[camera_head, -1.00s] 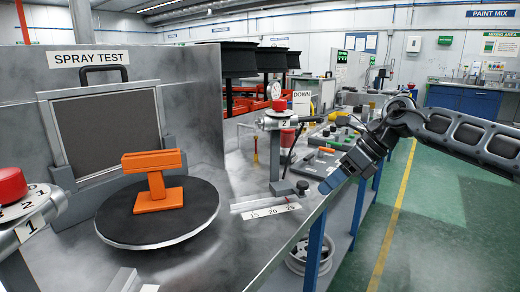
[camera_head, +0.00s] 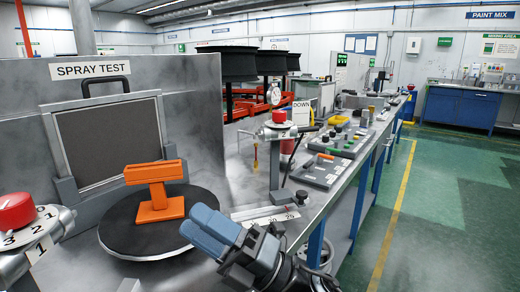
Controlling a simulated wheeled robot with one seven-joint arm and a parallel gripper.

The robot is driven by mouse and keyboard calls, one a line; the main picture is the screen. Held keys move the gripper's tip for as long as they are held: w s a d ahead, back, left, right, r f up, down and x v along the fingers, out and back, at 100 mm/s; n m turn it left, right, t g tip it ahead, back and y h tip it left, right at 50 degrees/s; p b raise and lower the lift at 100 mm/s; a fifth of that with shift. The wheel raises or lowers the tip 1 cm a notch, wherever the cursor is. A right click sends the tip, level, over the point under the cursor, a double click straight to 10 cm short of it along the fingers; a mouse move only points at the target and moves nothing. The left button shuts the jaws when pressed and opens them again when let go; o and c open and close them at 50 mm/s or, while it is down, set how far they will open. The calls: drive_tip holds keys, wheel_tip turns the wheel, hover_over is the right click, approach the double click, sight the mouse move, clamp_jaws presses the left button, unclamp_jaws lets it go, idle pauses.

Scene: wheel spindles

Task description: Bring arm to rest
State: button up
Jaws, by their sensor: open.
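My gripper (camera_head: 207,231) is in the lower middle of the head view, in front of the bench. Its two blue fingers point up and to the left, toward the round black turntable (camera_head: 125,240). The jaws are open and no object shows between them. The fingers overlap the turntable's right edge in the picture; I cannot tell how far apart they are in depth. My arm reaches in from the bottom edge and hides part of the bench front and the scale strip (camera_head: 265,217).
An orange stand (camera_head: 158,190) sits on the turntable. Dial posts with red knobs stand at the left (camera_head: 14,212) and middle (camera_head: 279,118). A spray test panel (camera_head: 110,140) rises behind. A control panel (camera_head: 335,170) lies farther along the bench. The green floor (camera_head: 450,220) at right is clear.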

drive_tip(key=s+d+f+m+t+h+p, duration=0.1)
drive_tip(key=s+d+f+m+t+h, duration=0.4)
drive_tip(key=s+d+m+t+h, duration=0.8)
drive_tip(key=s+d+f+m+t+h+p, duration=0.2)
drive_tip(key=s+d+f+m+t+h, duration=0.45)
drive_tip(key=m, duration=1.25)
drive_tip(key=s+d+m+g+h, duration=0.2)
drive_tip(key=s+d+g, duration=0.2)
drive_tip(key=s, duration=0.5)
drive_tip(key=s+d+m+g+h+p, duration=0.1)
drive_tip(key=s+d+m+g+h, duration=0.1)
drive_tip(key=s+d+g, duration=0.3)
drive_tip(key=s+d+h, duration=0.1)
drive_tip(key=s, duration=0.2)
drive_tip(key=shift+s+d+r+m, duration=0.15)
drive_tip(key=shift+s+r+m, duration=0.15)
drive_tip(key=shift+s, duration=0.1)
drive_tip(key=shift+f+g, duration=0.1)
drive_tip(key=shift+g, duration=0.15)
